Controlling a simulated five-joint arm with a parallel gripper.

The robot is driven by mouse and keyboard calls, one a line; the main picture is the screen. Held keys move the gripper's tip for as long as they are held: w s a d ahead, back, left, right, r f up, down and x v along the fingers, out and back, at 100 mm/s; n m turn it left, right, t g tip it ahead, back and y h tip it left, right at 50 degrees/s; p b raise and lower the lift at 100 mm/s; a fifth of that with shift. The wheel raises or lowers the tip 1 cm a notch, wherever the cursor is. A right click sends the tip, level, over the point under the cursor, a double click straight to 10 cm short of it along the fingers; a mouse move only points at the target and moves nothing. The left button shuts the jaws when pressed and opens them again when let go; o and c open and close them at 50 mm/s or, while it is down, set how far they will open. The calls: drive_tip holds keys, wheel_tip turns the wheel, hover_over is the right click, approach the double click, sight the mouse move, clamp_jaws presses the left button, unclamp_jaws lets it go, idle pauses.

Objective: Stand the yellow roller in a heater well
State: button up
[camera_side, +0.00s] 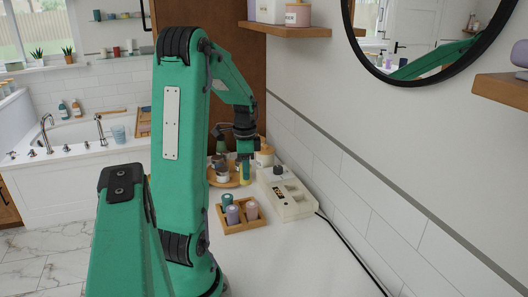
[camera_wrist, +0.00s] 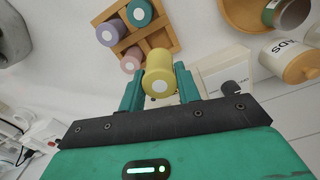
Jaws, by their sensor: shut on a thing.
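The yellow roller (camera_side: 245,177) is between the fingers of my gripper (camera_side: 244,163), just left of the heater in the side view. In the wrist view the yellow roller (camera_wrist: 158,72) shows one round end with a pale centre, and my gripper (camera_wrist: 160,85) is shut on it with a teal finger on each side. The cream heater (camera_side: 287,195) has a dark knob and dark well openings on top. Part of the heater (camera_wrist: 222,70) shows beside the right finger in the wrist view; its wells are hidden there.
A wooden rack (camera_side: 240,227) holds a teal, a purple and a pink roller, left of the heater. A round wooden tray (camera_side: 214,183) with jars and a PADS jar (camera_wrist: 290,58) stand behind. The wall and a black cable (camera_side: 345,243) lie right. The front counter is clear.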

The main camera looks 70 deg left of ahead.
drive_tip(key=w+r, duration=0.2)
drive_tip(key=w, duration=1.4)
drive_tip(key=shift+f, duration=5)
drive_tip(key=shift+f, duration=0.1)
drive_tip(key=o, duration=1)
wheel_tip(320, 180, up, 12)
drive_tip(key=shift+r, duration=0.15)
drive_tip(key=shift+w, duration=0.1)
